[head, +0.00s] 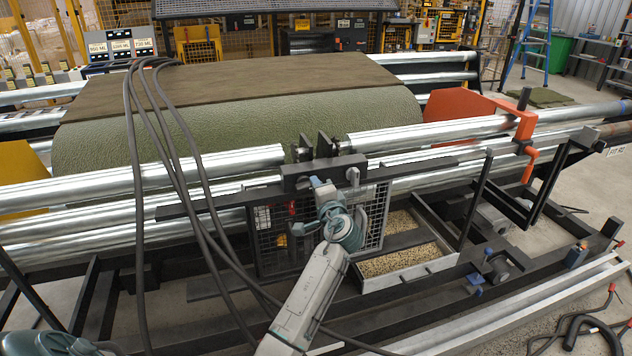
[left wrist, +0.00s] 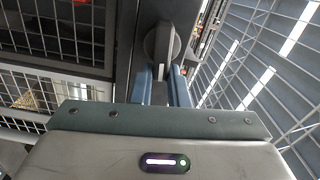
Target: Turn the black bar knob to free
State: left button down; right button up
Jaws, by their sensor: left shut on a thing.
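The black bar knob (left wrist: 161,45) shows in the left wrist view as a dark round disc with a raised bar standing upright in the picture. It is mounted on a dark upright post beside the mesh panels. My left gripper (left wrist: 162,82) has its two blue fingers shut around the lower part of the bar. In the head view my left gripper (head: 318,184) is up against the dark bracket below the chrome rollers, and its fingers and wrist largely hide the knob there. I can make out no position marks around the knob. My right gripper is not in view.
A mesh guard (head: 376,215) stands behind my left wrist. Dark hoses (head: 188,170) hang over the rollers to the left. A tray of grain-like material (head: 410,262) lies right of my forearm. The large green turf roll (head: 250,135) lies behind the chrome rollers (head: 430,135).

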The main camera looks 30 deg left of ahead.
pick_arm(q)
jog(key=shift+f+m+p, duration=0.1)
jog(key=shift+m+p, duration=0.25)
jog(key=shift+m, duration=0.35)
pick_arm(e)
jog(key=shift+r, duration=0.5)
pick_arm(q)
jog(key=shift+f, duration=0.1)
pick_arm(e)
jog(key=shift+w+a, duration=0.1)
pick_arm(q)
jog(key=c, duration=1.4)
grip_release()
